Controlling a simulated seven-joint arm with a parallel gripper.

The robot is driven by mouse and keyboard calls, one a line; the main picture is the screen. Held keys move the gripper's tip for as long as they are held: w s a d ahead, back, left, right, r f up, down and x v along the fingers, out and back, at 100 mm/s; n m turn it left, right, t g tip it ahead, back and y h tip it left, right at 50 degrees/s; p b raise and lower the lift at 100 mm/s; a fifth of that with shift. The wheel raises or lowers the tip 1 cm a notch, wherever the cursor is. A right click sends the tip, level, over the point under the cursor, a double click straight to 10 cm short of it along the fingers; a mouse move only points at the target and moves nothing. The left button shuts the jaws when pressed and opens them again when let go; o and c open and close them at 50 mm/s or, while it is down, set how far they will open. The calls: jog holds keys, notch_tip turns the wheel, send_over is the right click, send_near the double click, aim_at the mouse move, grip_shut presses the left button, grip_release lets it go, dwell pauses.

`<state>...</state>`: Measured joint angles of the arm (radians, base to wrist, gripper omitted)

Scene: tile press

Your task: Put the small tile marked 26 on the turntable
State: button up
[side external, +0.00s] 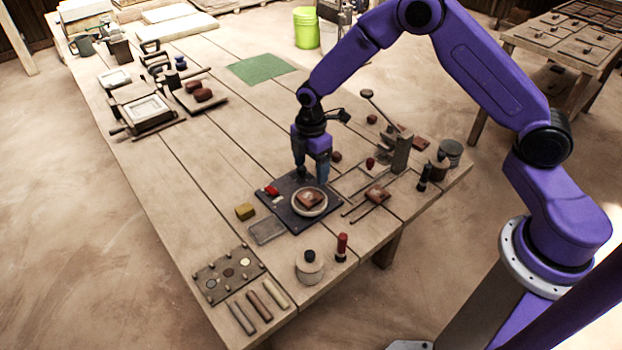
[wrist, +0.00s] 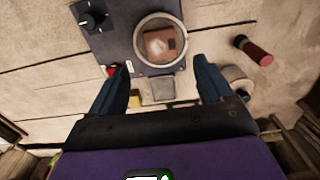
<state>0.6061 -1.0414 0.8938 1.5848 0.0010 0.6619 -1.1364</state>
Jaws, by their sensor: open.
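The turntable is a round disc with a pale rim (side external: 309,214) on a dark base plate; its rim also shows in the wrist view (wrist: 142,58). A small reddish-brown tile (side external: 311,198) lies on the disc. In the wrist view this tile (wrist: 157,42) shows pale and dark patches, but I cannot read a number. My gripper (side external: 311,177) is open and empty, above the far side of the turntable. In the wrist view my gripper (wrist: 160,68) has its fingers apart, with nothing between them. Another brown tile (side external: 377,194) lies on the rails to the right.
The base carries a red item (side external: 272,190) and a black knob (wrist: 93,20). A yellow block (side external: 245,211) and grey tray (side external: 268,231) lie left of it. A lever post (side external: 402,153) stands right.

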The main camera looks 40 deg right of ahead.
jog(key=shift+r, duration=1.5)
jog(key=s+a+r+m, duration=0.1)
jog(key=s+r, duration=0.5)
jog(key=s, duration=0.2)
jog(key=s+a+r+m, duration=0.1)
jog(key=s+a+r, duration=0.1)
jog(key=s+r, duration=0.45)
jog(key=s+d+r+m, duration=0.1)
jog(key=s+d, duration=0.3)
jog(key=s, duration=0.5)
jog(key=s+d+r+m, duration=0.1)
jog(key=s+d, duration=0.3)
jog(key=s, duration=0.6)
jog(key=shift+r+m, duration=0.4)
jog(key=shift+m, duration=0.3)
